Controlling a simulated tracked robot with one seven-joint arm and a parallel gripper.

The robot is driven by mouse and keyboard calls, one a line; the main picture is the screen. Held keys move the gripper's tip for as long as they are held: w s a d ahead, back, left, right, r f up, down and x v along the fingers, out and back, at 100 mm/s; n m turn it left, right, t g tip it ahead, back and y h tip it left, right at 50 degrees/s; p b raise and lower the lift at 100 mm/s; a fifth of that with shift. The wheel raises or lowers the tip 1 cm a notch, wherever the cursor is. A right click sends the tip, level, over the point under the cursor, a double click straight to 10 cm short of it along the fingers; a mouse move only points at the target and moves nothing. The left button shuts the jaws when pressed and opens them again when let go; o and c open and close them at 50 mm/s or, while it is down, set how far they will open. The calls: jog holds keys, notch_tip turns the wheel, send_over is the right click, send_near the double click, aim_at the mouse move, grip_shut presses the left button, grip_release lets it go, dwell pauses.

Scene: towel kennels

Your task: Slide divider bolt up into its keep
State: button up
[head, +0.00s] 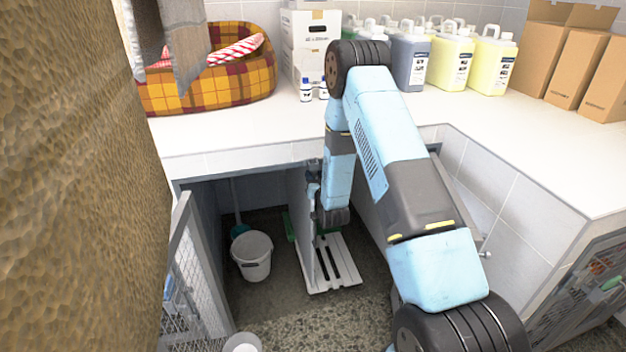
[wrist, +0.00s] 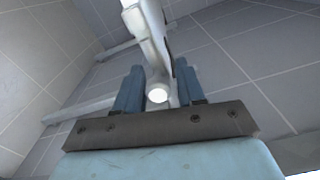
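The white divider (head: 304,225) stands upright under the counter, seen nearly edge-on in the head view. My gripper (head: 313,175) is at its front edge, below the counter's underside, partly hidden by my own arm. In the wrist view, my gripper (wrist: 157,88) has its two blue fingers apart, one on each side of a pale part with a round white end (wrist: 157,96), which looks like the bolt's handle. Whether the fingers press on it is unclear. A pale upright piece (wrist: 146,30) runs above it. I cannot make out the keep.
A white bucket (head: 251,257) stands left of the divider, and a white slatted board (head: 335,265) lies on the floor. A mesh door (head: 190,270) stands open at left. The counter (head: 240,130) above holds a plaid pet bed (head: 205,95), jugs (head: 450,60) and cardboard boxes (head: 575,65).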

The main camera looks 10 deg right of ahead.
jog(key=shift+o, duration=0.6)
jog(key=shift+f, duration=0.1)
jog(key=shift+s, duration=0.1)
jog(key=shift+s, duration=0.15)
jog(key=s+d, duration=0.1)
jog(key=s, duration=1.2)
jog(key=shift+s, duration=0.15)
jog(key=shift+d, duration=0.1)
